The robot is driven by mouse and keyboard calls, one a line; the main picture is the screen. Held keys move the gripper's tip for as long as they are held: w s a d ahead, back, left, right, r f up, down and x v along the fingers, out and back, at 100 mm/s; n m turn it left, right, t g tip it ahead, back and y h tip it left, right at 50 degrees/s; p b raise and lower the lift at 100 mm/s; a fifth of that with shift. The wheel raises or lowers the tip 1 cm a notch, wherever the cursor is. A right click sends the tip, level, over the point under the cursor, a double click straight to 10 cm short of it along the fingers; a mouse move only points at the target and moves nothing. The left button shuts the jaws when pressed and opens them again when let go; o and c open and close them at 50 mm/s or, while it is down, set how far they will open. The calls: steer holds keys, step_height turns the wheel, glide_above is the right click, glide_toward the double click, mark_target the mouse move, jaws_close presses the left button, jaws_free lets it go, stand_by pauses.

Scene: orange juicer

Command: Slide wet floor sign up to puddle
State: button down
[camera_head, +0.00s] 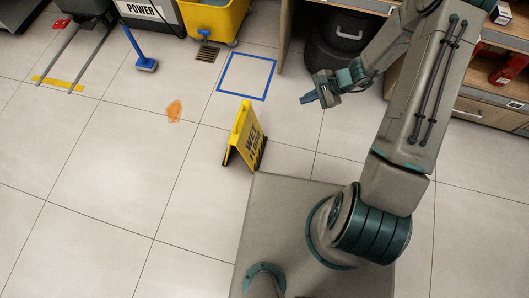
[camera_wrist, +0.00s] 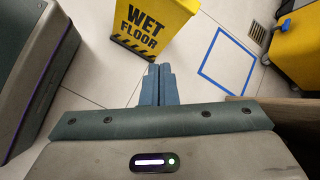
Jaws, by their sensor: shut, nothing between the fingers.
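The yellow wet floor sign (camera_head: 246,138) stands upright on the tiles, unfolded like a tent, just ahead of my base in the head view. The orange puddle (camera_head: 174,111) lies on the floor to its left and a little farther off, with bare tile between them. My gripper (camera_head: 305,100) is shut and empty, to the right of the sign and apart from it. In the wrist view the shut fingers (camera_wrist: 158,84) point toward the lettered face of the sign (camera_wrist: 152,25). The puddle is not visible in the wrist view.
A blue taped square (camera_head: 247,76) is on the floor beyond the sign. A black bin (camera_head: 337,42) and wooden shelving stand at the right. The left floor is mostly clear.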

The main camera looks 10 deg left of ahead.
step_height(320, 180, down, 18)
steer(key=s+a+m+b, duration=0.1)
steer(key=s+m+b, duration=0.1)
steer(key=m+b, duration=0.25)
steer(key=m+y+b, duration=0.1)
steer(key=m+b, duration=0.1)
steer(key=b, duration=0.7)
glide_toward(258, 149)
steer(key=shift+t, duration=0.3)
steer(key=f, duration=0.5)
steer(key=shift+s+a+f, duration=0.2)
steer(key=shift+a, duration=0.15)
steer(key=shift+a+r+b, duration=0.2)
steer(key=shift+a+b, duration=0.45)
steer(key=shift+a, duration=0.5)
steer(key=shift+a+r, duration=0.2)
steer(key=shift+a, duration=0.45)
